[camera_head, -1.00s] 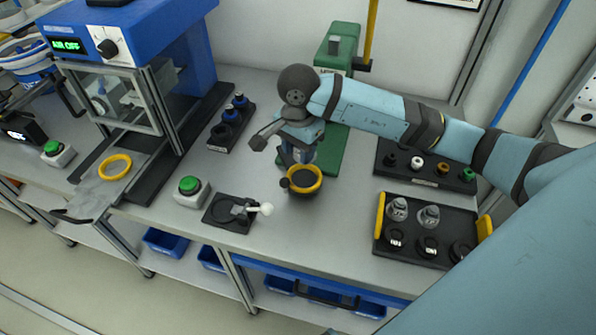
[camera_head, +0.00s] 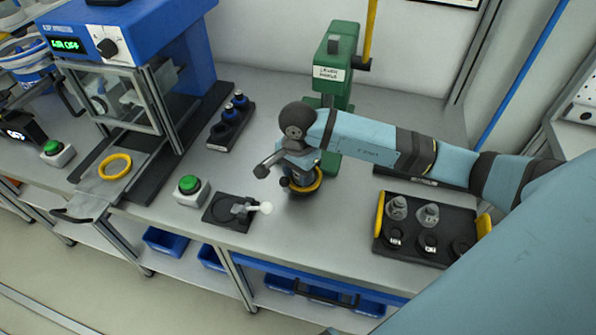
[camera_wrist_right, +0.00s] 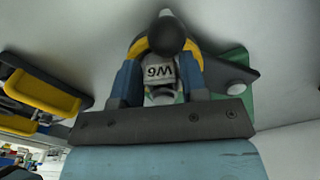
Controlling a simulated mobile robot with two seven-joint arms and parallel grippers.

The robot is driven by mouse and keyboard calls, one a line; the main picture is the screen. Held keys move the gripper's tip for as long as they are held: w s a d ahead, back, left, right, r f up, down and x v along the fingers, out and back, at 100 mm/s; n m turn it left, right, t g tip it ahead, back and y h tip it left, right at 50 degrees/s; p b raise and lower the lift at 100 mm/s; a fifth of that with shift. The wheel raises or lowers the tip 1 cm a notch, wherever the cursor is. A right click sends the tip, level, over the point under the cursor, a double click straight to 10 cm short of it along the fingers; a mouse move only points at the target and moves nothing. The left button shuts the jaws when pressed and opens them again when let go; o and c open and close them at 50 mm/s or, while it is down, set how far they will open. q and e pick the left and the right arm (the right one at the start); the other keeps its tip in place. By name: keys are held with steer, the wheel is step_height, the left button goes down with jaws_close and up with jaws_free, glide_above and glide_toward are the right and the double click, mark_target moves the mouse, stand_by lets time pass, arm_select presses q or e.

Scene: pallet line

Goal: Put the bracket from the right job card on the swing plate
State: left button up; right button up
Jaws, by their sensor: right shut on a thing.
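My right gripper (camera_head: 298,172) is at the black cup with a yellow rim (camera_head: 310,190) on the middle of the bench and hides most of it. In the right wrist view its blue fingers (camera_wrist_right: 160,85) are shut on a grey piece with a white label (camera_wrist_right: 160,72). A dark round knob (camera_wrist_right: 167,37) and the yellow rim (camera_wrist_right: 138,47) are just beyond the piece. I cannot tell whether the piece touches the cup. A grey plate (camera_head: 92,193) with a yellow ring (camera_head: 115,167) lies at the blue machine. I cannot make out a bracket, swing plate or job card for sure.
A black tray with yellow handles (camera_head: 380,215) holds several labelled pieces at the right. A green stand (camera_head: 338,70) is behind my gripper. The blue machine (camera_head: 130,30) stands left.

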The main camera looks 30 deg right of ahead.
steer(key=o, duration=1)
steer(key=shift+r+p, duration=0.3)
steer(key=shift+p, duration=0.1)
step_height(320, 180, up, 12)
steer(key=shift+f+b, duration=0.15)
steer(key=shift+b, duration=0.4)
